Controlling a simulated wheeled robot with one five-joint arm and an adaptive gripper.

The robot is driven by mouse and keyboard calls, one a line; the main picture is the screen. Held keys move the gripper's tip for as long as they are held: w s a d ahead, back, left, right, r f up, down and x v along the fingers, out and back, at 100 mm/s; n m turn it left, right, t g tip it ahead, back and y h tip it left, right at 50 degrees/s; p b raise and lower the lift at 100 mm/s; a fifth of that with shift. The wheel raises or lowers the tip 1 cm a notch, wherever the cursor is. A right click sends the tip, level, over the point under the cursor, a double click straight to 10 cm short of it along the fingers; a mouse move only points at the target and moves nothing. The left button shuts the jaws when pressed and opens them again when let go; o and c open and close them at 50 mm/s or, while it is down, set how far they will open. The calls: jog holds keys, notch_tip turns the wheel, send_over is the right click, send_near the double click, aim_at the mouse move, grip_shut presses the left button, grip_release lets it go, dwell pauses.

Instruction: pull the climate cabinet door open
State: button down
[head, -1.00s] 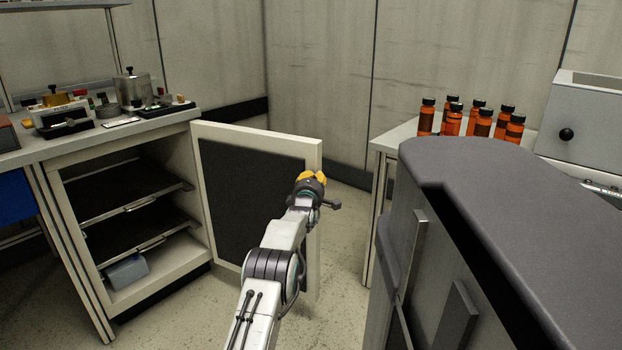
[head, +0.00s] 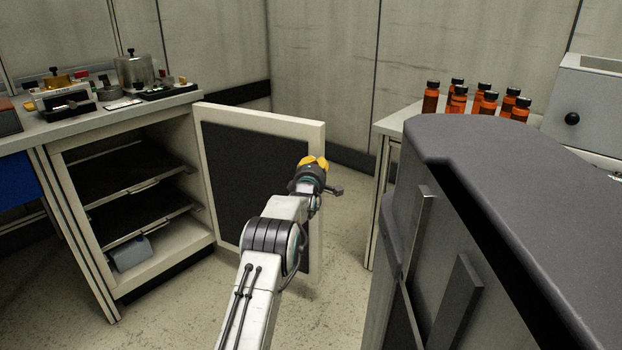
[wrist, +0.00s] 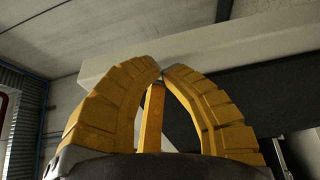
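The climate cabinet (head: 110,290) is the open-fronted cabinet under the left bench, with dark shelves inside. Its door (head: 308,132) stands wide open, swung out to the right, with its dark inner panel and pale frame facing me. My gripper (head: 313,160) is in front of the door's inner face, near the free edge and below the top corner. In the wrist view my gripper's yellow fingers (wrist: 162,70) meet at the tips, with nothing visible between them. A pale beam-like surface, probably the door frame (wrist: 235,50), lies behind them. I cannot tell whether they touch the door. No handle is visible.
A grey-topped unit (head: 510,170) stands close on the right. Several orange bottles (head: 458,100) stand on the bench behind it. Instruments (head: 135,75) sit on the left bench. Some floor (head: 345,250) is free between the door and the grey unit.

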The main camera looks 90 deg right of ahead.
jog(key=w+a, duration=0.1)
jog(key=a, duration=0.8)
jog(key=shift+w+a, duration=0.3)
jog(key=shift+a, duration=0.1)
